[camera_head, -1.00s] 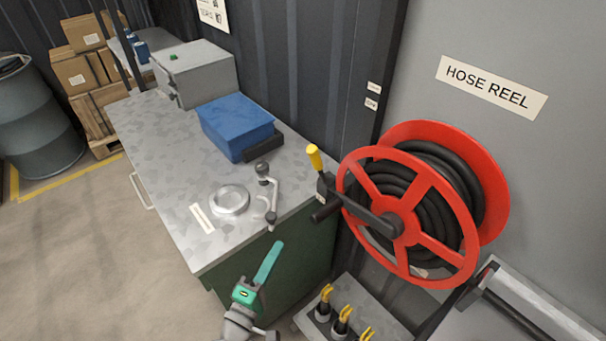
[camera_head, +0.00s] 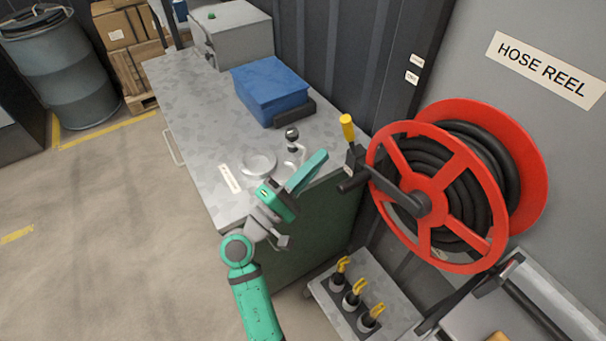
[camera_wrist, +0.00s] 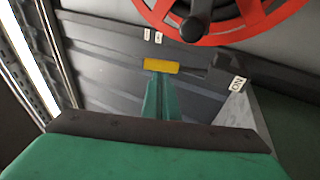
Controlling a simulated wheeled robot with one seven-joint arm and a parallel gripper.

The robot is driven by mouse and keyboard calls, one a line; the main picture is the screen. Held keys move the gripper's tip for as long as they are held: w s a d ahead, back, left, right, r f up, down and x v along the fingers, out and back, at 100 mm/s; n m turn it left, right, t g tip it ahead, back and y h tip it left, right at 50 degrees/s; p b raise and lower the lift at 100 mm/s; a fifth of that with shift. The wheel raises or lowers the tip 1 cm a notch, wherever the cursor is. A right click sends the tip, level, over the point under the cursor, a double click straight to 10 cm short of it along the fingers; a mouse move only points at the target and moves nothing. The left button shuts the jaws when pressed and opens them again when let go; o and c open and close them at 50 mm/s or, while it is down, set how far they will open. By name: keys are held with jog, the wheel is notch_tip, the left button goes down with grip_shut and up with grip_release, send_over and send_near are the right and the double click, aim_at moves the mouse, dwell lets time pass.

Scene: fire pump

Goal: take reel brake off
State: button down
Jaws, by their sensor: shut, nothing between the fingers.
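The hose reel (camera_head: 430,200) is a red spoked wheel wound with black hose. On its left side is a dark brake lever with a yellow grip (camera_head: 347,127), pointing up and slightly left. In the wrist view the yellow grip (camera_wrist: 161,66) lies crosswise just beyond my fingertips. My gripper (camera_head: 321,156), with green fingers, is shut and empty, to the lower left of the yellow grip. In the wrist view its fingers (camera_wrist: 160,88) point at the grip; I cannot tell whether they touch. A small lettered label (camera_wrist: 237,86) is beside the lever's dark mount.
A metal bench (camera_head: 205,140) with a blue box (camera_head: 270,92), grey case and round dish is left of the reel. A black crank handle (camera_head: 352,184) projects from the reel toward my arm.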

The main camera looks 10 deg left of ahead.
aim_at(345, 132)
jog(key=shift+x, duration=3.1)
